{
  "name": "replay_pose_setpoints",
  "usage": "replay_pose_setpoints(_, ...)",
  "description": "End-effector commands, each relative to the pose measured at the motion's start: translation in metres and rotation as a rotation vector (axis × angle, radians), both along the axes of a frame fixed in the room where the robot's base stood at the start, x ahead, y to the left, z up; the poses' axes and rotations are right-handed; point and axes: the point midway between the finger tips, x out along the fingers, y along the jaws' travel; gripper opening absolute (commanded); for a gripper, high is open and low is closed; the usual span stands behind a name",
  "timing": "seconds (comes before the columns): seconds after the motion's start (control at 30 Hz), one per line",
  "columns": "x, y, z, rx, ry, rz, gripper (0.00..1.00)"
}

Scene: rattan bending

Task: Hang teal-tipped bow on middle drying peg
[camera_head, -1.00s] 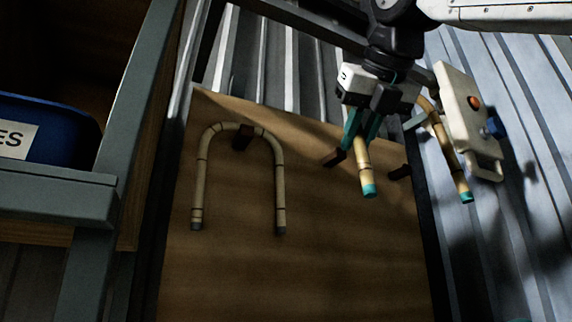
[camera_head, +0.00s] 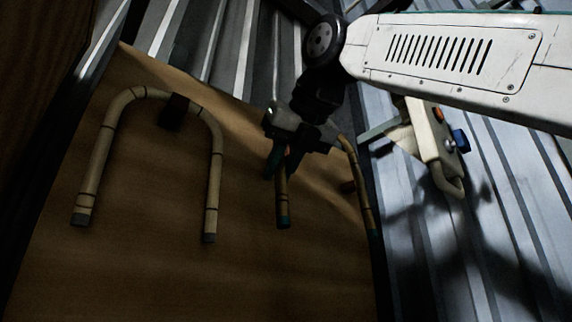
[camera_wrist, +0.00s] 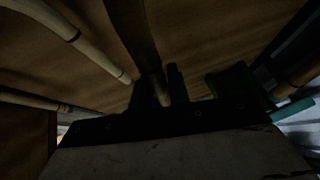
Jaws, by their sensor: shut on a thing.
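The teal-tipped bow is a bent rattan rod. Its near leg (camera_head: 283,205) hangs below my gripper (camera_head: 280,168), with a dark teal tip, and its other leg (camera_head: 361,190) hangs to the right. My gripper is shut on the bow in front of the brown board. The middle peg is hidden behind the gripper, so I cannot tell whether the bow touches it. In the dark wrist view, a rod (camera_wrist: 140,45) runs up from the fingers and a teal tip (camera_wrist: 292,111) shows at right.
A grey-tipped bow (camera_head: 215,180) hangs on the left peg (camera_head: 175,112). The board (camera_head: 150,270) is clear below the bows. A pale box with orange and blue buttons (camera_head: 430,135) stands right of the board, near my arm. Corrugated metal wall lies behind.

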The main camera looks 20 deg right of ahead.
Motion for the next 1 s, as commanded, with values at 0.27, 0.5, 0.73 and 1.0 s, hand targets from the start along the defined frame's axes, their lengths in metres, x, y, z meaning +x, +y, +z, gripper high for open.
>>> replay_pose_setpoints(0.27,0.019,0.007,-0.001,0.0,-0.001,-0.002,0.0)
replay_pose_setpoints(0.5,0.035,0.012,-0.003,0.0,0.0,-0.004,0.0)
replay_pose_setpoints(0.73,0.05,0.018,-0.004,0.0,0.0,-0.004,0.0)
replay_pose_setpoints(1.0,0.067,0.026,-0.006,0.0,-0.001,-0.004,0.0)
